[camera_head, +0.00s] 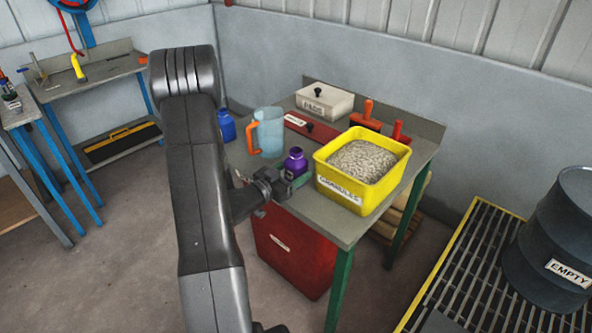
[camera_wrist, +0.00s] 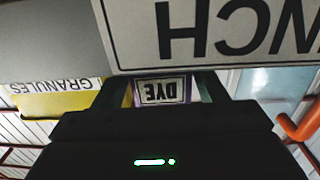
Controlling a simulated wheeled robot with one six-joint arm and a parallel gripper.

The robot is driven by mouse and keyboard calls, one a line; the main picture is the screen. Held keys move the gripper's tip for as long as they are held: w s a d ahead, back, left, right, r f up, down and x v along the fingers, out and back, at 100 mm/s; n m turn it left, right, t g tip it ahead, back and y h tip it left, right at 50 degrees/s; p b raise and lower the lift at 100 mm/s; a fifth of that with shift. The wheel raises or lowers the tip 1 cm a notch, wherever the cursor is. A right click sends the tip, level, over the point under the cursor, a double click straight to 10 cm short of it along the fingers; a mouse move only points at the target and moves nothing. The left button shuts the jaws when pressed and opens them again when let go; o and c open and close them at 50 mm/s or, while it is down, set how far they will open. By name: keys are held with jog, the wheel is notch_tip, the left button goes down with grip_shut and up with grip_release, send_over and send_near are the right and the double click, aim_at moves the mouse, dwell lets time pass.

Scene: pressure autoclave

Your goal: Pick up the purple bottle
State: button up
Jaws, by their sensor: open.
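The purple bottle (camera_head: 295,164) stands upright near the front edge of the bench, with a dark cap. In the wrist view the picture is upside down, and the bottle's white DYE label (camera_wrist: 162,91) shows between my fingers. My gripper (camera_head: 287,184) is open at the bottle, level with its lower part, with a finger on either side of it in the wrist view. Contact between the fingers and the bottle cannot be told. The bottle's base is hidden behind my gripper.
A yellow GRANULES bin (camera_head: 336,188) stands close to the bottle's right. A clear blue jug (camera_head: 270,133) with an orange handle stands to the left, and a blue bottle (camera_head: 227,127) beyond it. A white box (camera_head: 325,101) is behind. A red container (camera_head: 290,250) sits below the bench.

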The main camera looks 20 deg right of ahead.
aim_at(301, 165)
jog(key=x, duration=0.3)
jog(key=shift+d+r, duration=0.1)
jog(key=shift+d, duration=0.1)
jog(key=shift+w, duration=0.1)
jog(key=c, duration=0.9)
jog(key=shift+c, duration=0.2)
jog(key=shift+r, duration=0.1)
